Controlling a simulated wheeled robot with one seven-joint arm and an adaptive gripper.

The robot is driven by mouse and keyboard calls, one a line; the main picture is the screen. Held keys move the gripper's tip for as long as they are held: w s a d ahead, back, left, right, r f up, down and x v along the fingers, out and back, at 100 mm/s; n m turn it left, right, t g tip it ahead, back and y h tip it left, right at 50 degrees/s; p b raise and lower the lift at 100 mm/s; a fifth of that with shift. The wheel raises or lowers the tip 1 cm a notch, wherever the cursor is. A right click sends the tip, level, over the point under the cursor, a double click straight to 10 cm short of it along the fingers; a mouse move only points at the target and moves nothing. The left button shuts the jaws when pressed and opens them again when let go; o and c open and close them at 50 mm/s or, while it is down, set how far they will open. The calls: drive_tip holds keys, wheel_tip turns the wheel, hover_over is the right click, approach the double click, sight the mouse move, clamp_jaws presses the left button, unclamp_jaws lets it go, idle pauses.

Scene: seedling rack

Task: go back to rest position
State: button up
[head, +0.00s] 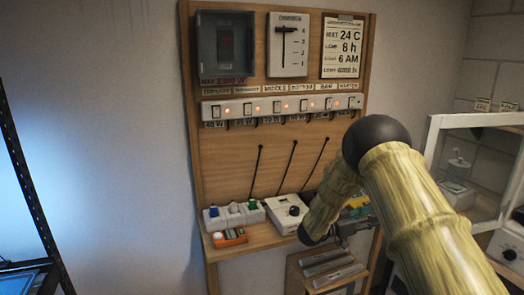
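My arm, in a yellow-green sleeve with a dark elbow joint, reaches in from the lower right of the head view. My gripper (362,228) is a small grey shape beside the right end of the wooden shelf (258,240), partly hidden behind my forearm. Its fingers are too small and covered to tell whether they are open or shut, or whether they hold anything. A yellow and teal object (357,203) shows just above it, partly hidden by my arm; I cannot tell whether they touch.
A wooden panel (225,170) carries a switch strip (283,108) with lit switches. Several plugs, a white dial box (284,212) and an orange tray (230,238) sit on its shelf. A lower stand (333,272) holds grey bars. A white-framed cabinet (432,150) is at right; a dark rack (28,185) at left.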

drive_tip(key=s+a+f+n+t+y, duration=0.1)
drive_tip(key=s+f+n+t+y, duration=0.25)
drive_tip(key=f, duration=0.65)
drive_tip(key=s+a+f+n+t+y, duration=0.1)
drive_tip(key=s+f+n+t+y, duration=0.3)
drive_tip(key=f, duration=0.5)
drive_tip(key=s+a+f+n+g+y, duration=0.3)
drive_tip(key=s+a+f+n+y, duration=0.15)
drive_tip(key=s+f, duration=0.8)
drive_tip(key=s+a+f+g+y, duration=0.2)
drive_tip(key=s+a, duration=0.1)
drive_tip(key=s, duration=0.9)
drive_tip(key=s+a+f+n+g+y, duration=0.1)
drive_tip(key=s+a+f+g+y, duration=0.1)
drive_tip(key=s, duration=1)
drive_tip(key=s+a+f+n+g+y, duration=0.1)
drive_tip(key=s+a+f+g+y, duration=0.1)
drive_tip(key=s, duration=1)
drive_tip(key=shift+a+f+g+y, duration=0.15)
drive_tip(key=shift+a+g+y, duration=0.55)
drive_tip(key=shift+a+g, duration=0.4)
drive_tip(key=shift+s+d, duration=0.1)
